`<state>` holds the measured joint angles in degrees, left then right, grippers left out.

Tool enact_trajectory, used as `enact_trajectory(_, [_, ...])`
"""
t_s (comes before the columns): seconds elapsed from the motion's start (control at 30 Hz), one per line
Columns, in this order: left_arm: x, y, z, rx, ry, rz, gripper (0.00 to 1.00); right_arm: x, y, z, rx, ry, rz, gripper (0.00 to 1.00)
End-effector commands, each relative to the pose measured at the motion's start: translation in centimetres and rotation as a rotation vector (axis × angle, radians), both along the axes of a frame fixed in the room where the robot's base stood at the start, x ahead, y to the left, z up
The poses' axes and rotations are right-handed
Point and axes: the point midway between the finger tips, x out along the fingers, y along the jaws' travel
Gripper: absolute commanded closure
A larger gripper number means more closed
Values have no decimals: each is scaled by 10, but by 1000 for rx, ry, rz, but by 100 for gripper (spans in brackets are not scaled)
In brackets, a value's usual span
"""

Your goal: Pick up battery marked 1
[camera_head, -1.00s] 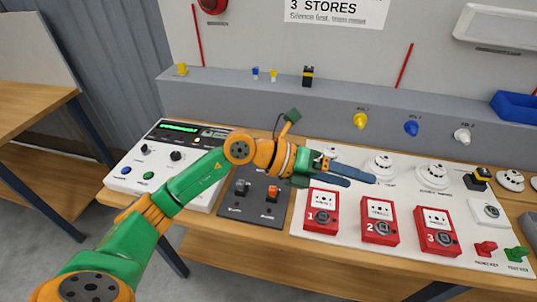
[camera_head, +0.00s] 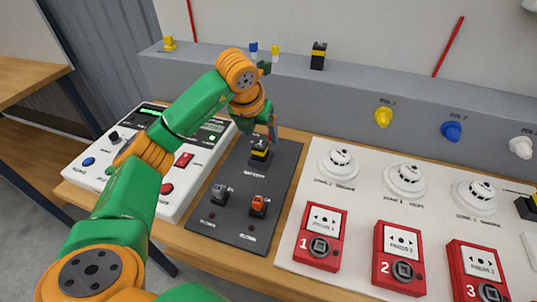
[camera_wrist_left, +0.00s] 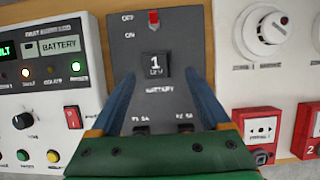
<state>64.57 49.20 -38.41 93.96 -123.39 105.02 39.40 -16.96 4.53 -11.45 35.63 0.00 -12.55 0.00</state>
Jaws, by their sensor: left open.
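The battery marked 1 (camera_wrist_left: 155,65) is a small dark block with a white "1" on its top. It sits on a dark panel (camera_wrist_left: 178,22) above the word BATTERY. In the head view it is a black and yellow block (camera_head: 260,152) near the panel's far end. My left gripper (camera_head: 271,130) is above it, pointing down, and partly hides it. In the left wrist view the two blue fingers (camera_wrist_left: 162,80) are open, one on each side of the battery, with visible gaps. Whether they reach down to its height is unclear.
A white control box (camera_head: 180,160) with a green display stands left of the panel. Right of it, a white board (camera_head: 350,195) holds red call points (camera_head: 320,238) and round detectors (camera_head: 338,165). Another black and yellow block (camera_head: 318,56) stands on the grey ledge behind. A red-topped switch (camera_wrist_left: 153,20) is beyond the battery.

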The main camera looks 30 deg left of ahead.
Motion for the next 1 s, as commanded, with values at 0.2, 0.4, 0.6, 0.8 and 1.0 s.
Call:
enact_trajectory(0.2, [9, 4, -22, -1, 6, 0, 20, -5, 0, 13, 0, 9, 0, 100])
enact_trajectory(0.4, [22, 11, -58, -4, 3, 0, 20, -5, 0, 26, 0, 10, 0, 100])
enact_trajectory(0.6, [26, 12, -66, -2, -1, -1, 20, -4, 0, 25, 0, 9, 0, 100])
enact_trajectory(0.8, [25, 12, -66, -2, -1, -1, 55, -4, 0, 25, -1, 8, 0, 100])
enact_trajectory(1.0, [25, 12, -66, -2, -1, -1, 100, -4, 0, 25, -1, 7, 0, 100])
